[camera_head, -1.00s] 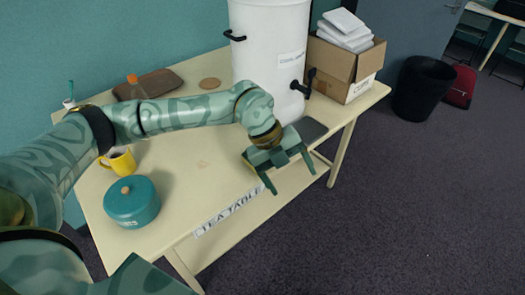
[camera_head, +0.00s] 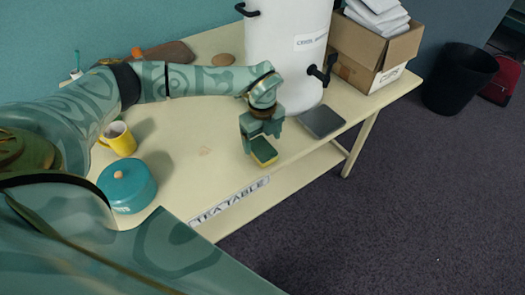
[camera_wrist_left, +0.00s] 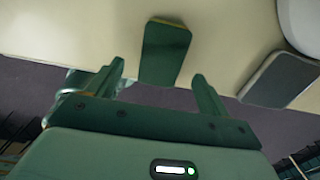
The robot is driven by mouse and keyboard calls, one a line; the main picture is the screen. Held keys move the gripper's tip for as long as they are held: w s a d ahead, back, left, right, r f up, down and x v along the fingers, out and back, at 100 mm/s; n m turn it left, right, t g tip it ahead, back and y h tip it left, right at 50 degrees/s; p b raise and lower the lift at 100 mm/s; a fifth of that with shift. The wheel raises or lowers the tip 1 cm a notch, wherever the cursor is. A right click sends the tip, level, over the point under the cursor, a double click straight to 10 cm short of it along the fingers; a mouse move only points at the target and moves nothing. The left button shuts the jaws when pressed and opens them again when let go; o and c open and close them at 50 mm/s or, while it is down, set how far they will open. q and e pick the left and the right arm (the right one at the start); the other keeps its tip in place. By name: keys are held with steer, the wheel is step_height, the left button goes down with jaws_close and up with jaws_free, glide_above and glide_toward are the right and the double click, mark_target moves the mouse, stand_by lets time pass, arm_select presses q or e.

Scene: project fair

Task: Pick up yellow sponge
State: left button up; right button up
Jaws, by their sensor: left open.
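The yellow sponge (camera_head: 264,152) has a dark green top and lies on the tea table near its front edge. In the left wrist view the green face of the sponge (camera_wrist_left: 165,53) shows ahead of the fingertips, roughly between them. My left gripper (camera_head: 260,142) is open and is right at the sponge in the head view, its fingers partly covering it. In the left wrist view the fingers of my left gripper (camera_wrist_left: 158,72) stand apart with nothing held between them. My right gripper is not in view.
A grey tray (camera_head: 321,121) lies right of the sponge, below the white urn (camera_head: 285,60). The cardboard box (camera_head: 375,55) is at the right end. The table's middle is clear.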

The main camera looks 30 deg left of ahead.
mark_target(262, 148)
arm_select(q)
steer(key=f, duration=0.4)
steer(key=shift+w+a+f+b, duration=0.1)
steer(key=shift+w+a+b, duration=0.1)
steer(key=shift+b, duration=0.2)
steer(key=shift+f, duration=0.5)
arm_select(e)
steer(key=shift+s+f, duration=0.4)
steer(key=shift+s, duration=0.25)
arm_select(q)
steer(key=shift+r, duration=0.1)
steer(key=c, duration=1)
steer(key=shift+c, duration=0.2)
steer(key=shift+r, duration=0.1)
